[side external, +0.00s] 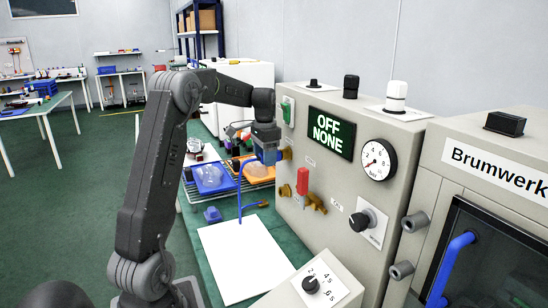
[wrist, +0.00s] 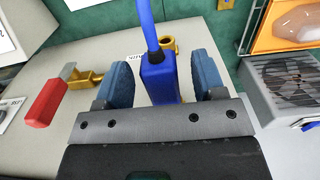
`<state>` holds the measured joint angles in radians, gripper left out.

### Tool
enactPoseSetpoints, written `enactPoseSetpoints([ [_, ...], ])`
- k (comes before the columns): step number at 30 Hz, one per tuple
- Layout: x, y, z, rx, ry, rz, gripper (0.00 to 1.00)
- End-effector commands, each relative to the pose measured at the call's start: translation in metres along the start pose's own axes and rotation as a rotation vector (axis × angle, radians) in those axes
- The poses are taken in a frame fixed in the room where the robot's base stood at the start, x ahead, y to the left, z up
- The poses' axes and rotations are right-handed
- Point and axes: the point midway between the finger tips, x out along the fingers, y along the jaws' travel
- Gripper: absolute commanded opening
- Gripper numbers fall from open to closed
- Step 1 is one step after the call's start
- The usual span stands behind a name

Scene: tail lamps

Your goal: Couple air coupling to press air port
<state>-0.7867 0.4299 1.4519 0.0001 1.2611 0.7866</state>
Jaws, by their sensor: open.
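The blue air coupling (wrist: 158,82), with its blue hose (wrist: 146,22), sits between the jaws of my gripper (wrist: 160,85) in the wrist view. The jaws are open, with a gap on each side of the coupling. Brass fittings show right behind the coupling, one with a round opening (wrist: 168,44). In the side view my gripper (side external: 268,148) is at the panel's left edge, by a brass port (side external: 286,154). The hose (side external: 240,196) hangs down to the bench there. I cannot tell whether the coupling is seated on the port.
The panel display (side external: 330,134) reads OFF NONE. A red-handled valve (side external: 303,181) with brass fittings stands out from the panel right of my gripper. An orange tray (side external: 258,171) and a blue tray (side external: 212,180) lie behind and left. A white sheet (side external: 240,250) lies clear in front.

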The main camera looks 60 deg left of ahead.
Motion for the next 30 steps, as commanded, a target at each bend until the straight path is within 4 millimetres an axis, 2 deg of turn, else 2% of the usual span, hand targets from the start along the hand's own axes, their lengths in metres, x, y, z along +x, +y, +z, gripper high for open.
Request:
enactPoseSetpoints([
  [5,-0.019,-0.001,-0.001,0.000,0.004,-0.004,0.63],
  [18,-0.113,0.000,0.000,0.000,0.004,-0.003,0.63],
  [24,-0.133,0.000,0.000,0.000,0.002,-0.002,0.63],
  [30,-0.138,0.000,0.000,0.000,0.001,-0.001,0.63],
])
